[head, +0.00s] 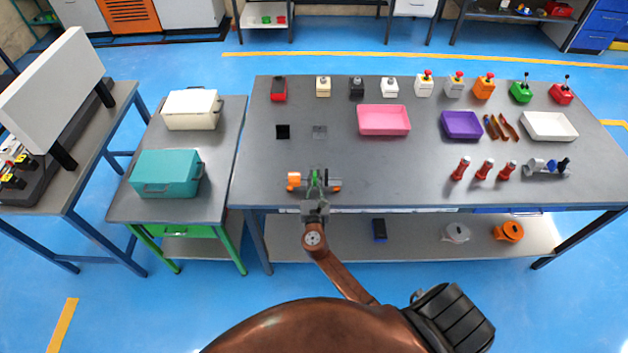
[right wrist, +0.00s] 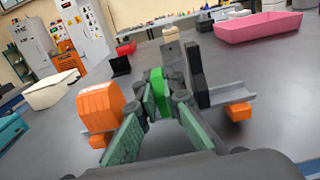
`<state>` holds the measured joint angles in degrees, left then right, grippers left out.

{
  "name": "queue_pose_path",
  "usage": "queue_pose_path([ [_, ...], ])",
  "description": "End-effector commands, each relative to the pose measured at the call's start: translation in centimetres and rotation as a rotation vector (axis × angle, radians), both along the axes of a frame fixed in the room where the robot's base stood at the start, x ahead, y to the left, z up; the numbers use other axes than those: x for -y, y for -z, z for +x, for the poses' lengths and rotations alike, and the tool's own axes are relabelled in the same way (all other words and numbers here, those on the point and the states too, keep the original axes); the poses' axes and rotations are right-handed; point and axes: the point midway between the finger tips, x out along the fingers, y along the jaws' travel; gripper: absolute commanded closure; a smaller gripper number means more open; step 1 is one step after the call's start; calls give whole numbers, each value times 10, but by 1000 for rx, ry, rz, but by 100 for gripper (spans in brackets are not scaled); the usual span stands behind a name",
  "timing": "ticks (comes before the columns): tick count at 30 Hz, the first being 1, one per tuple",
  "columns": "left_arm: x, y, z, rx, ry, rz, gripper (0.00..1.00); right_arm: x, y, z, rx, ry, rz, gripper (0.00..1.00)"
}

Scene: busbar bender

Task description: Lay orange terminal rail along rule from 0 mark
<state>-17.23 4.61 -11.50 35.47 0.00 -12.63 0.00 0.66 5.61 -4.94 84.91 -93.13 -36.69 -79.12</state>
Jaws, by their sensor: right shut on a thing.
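The orange terminal rail shows in the head view (head: 294,182) and the right wrist view (right wrist: 102,104). It is a short grey rail with a large orange block at its left end, green and black upright pieces near the middle, and a small orange piece at the right end. My right gripper (head: 314,192) is shut on the rail's middle, around the green piece (right wrist: 159,92), at the table's front edge. Whether the rail touches the table is unclear. A pale strip (head: 400,210) runs along the front edge; I cannot tell if it is the rule, and no 0 mark is readable. My left gripper is out of view.
On the grey table (head: 400,175) stand a pink tray (head: 384,120), a purple tray (head: 461,125), a white tray (head: 549,126), several red bottles (head: 484,170) and a back row of small switch boxes. Free table lies right of the rail. A side table holds a teal case (head: 166,173).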

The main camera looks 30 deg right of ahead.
Motion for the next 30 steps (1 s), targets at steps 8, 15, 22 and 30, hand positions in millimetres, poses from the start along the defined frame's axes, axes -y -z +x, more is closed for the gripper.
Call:
queue_pose_path([
  [8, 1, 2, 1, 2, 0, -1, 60, -1, 7, 0, 4, -1, 1, 100],
  [15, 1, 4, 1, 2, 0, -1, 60, 0, 11, 0, 2, -1, 1, 90],
  [22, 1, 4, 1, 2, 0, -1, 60, 0, 10, 0, 2, -1, 1, 75],
  [30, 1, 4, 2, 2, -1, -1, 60, 0, 10, 0, 2, 0, 1, 75],
])
